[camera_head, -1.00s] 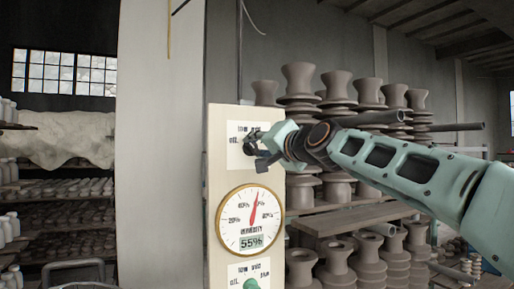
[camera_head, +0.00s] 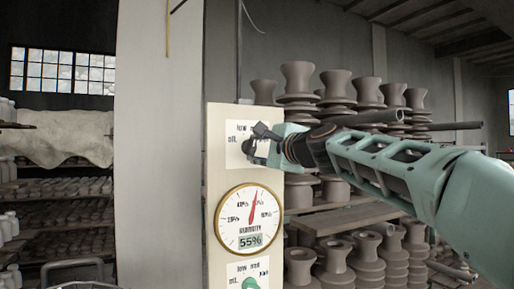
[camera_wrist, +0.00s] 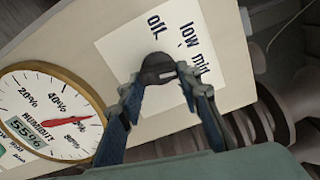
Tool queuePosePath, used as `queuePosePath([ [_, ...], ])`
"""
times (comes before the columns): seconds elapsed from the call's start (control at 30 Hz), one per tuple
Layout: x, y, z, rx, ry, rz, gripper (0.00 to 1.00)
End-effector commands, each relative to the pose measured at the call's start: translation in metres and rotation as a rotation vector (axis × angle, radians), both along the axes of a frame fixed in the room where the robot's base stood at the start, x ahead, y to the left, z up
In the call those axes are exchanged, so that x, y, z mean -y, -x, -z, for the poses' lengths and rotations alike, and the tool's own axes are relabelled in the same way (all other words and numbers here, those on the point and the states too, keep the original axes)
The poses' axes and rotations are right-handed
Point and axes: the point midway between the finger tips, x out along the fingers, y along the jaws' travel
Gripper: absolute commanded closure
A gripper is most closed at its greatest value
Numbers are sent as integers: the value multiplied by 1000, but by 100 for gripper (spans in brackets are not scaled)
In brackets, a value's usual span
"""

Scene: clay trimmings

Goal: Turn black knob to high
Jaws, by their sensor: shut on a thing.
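The black knob (camera_wrist: 157,67) sits on the upper white label plate (camera_wrist: 130,45) of an upright pale board. In the wrist view it lies between the two fingertips of my gripper (camera_wrist: 163,84), which is shut on it. "OIL" or "off", "low" and "mid" show on the plate; any "high" mark is hidden. A pale mark on the knob's edge faces the gripper. In the head view my gripper (camera_head: 260,144) reaches the plate from the right and hides most of the knob.
A round humidity gauge (camera_head: 249,218) reading 55% is just below the knob. A green knob (camera_head: 250,284) on a second label plate is lower on the same board. Stacked clay pieces (camera_head: 335,90) stand behind my arm on the right. Shelves of pots (camera_head: 60,190) are at left.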

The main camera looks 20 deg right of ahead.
Motion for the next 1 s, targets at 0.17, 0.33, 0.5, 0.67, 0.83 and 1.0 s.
queuePosePath([
  [0.17, 0, 0, 1, -7, -167, 2, 93],
  [0.33, 0, 0, 2, -14, -328, 2, 93],
  [0.5, -1, 0, 3, -18, -489, 3, 93],
  [0.67, -1, 0, 4, -23, -635, 3, 93],
  [0.83, -2, 0, 4, -28, -773, 2, 93],
  [1.0, -3, 0, 5, -31, -879, 2, 93],
])
